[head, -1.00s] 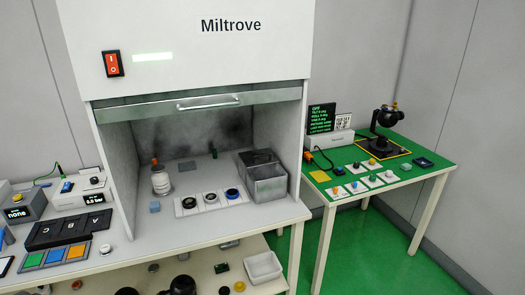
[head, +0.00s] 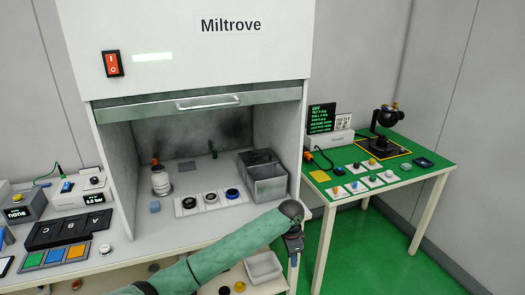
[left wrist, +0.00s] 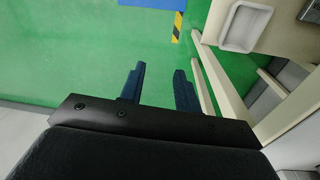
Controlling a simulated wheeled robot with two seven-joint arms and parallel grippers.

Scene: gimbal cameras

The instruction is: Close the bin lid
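The grey metal bin (head: 268,187) stands inside the hood at the right of its floor. Its top is open and its darker lid (head: 257,157) shows at the back of the bin, raised. My left gripper (head: 293,248) is in front of the hood's right front corner, nearer the camera than the bin and apart from it. In the left wrist view its two dark blue fingers (left wrist: 160,85) are spread with only green floor between them. My right gripper is not in view.
The hood's sash (head: 200,104) with its handle hangs above the opening. A white bottle (head: 160,181) and a strip with dark rings (head: 211,201) are on the hood floor. A white tray (left wrist: 243,26) lies on the lower shelf. A green-topped table (head: 385,170) stands to the right.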

